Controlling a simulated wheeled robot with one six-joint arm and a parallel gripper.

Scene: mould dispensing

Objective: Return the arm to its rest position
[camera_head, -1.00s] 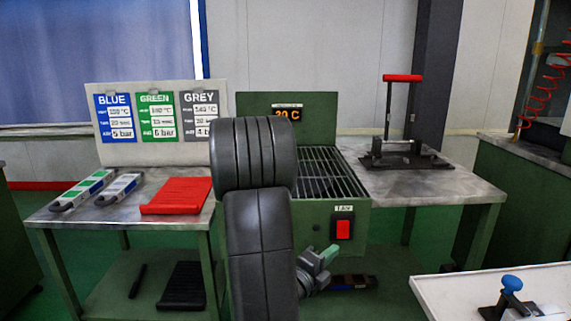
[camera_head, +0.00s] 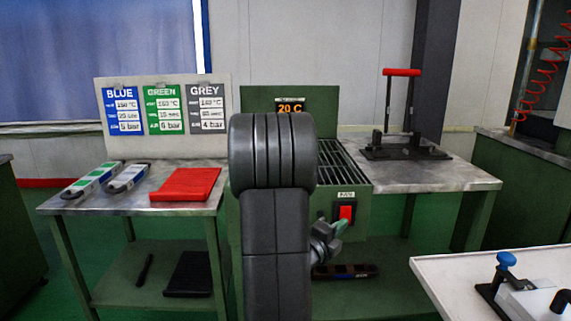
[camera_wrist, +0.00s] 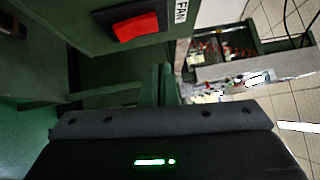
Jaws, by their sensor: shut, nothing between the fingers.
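My arm (camera_head: 275,230) stands folded upright in the middle of the head view, in front of the green heating unit. My gripper (camera_head: 338,228) shows partly behind the arm's right side, with green fingertips near the unit's front. It is shut and empty. In the wrist view the dark gripper body (camera_wrist: 160,140) fills the bottom, with a lit green strip; the green fingers (camera_wrist: 158,85) show above it. The red fan switch (camera_wrist: 136,26) is close at the top of that view. It also shows in the head view (camera_head: 346,213).
A metal table at left holds a red mould (camera_head: 185,184) and two long tools (camera_head: 125,178). A press with a red handle (camera_head: 402,72) stands on the right table (camera_head: 435,178). A white table (camera_head: 440,270) is at front right. Dark objects (camera_head: 188,275) lie on the lower shelf.

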